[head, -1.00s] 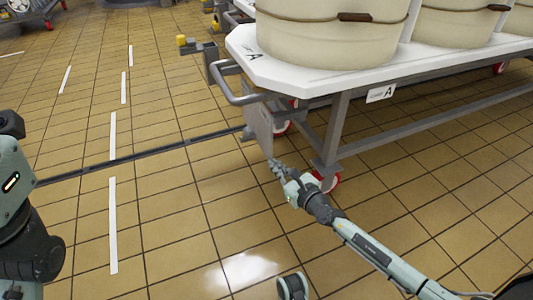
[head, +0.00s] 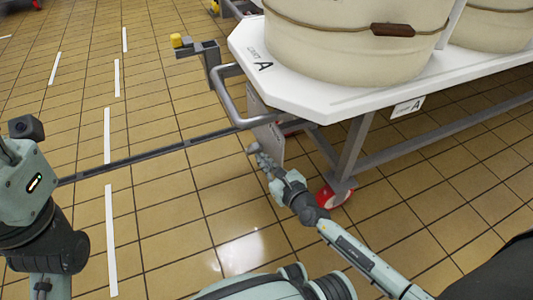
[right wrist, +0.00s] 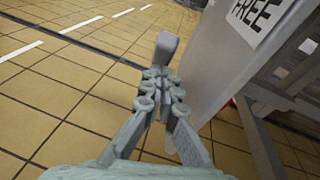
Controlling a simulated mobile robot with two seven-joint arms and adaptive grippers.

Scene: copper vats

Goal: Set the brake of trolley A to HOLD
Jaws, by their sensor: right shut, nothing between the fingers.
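Trolley A (head: 300,96) has a white top with a corner label "A" and a grey frame. A grey upright plate (head: 268,132) hangs at its near end; in the right wrist view this plate (right wrist: 205,75) bears a label "FREE" (right wrist: 252,18). A grey, blunt-ended lever (right wrist: 167,48) stands just beyond my right fingertips, beside the plate. I cannot tell whether they touch. My right gripper (head: 262,162) is shut and empty in front of the plate; its fingers (right wrist: 160,88) also show in the right wrist view. Only my left arm shows at the left; its gripper is out of view.
Large cream tubs (head: 350,45) stand on the trolley. A tubular handle (head: 226,98) and a coupling bar with a yellow knob (head: 178,41) stick out at its end. A red-rimmed wheel (head: 333,194) is right of my gripper.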

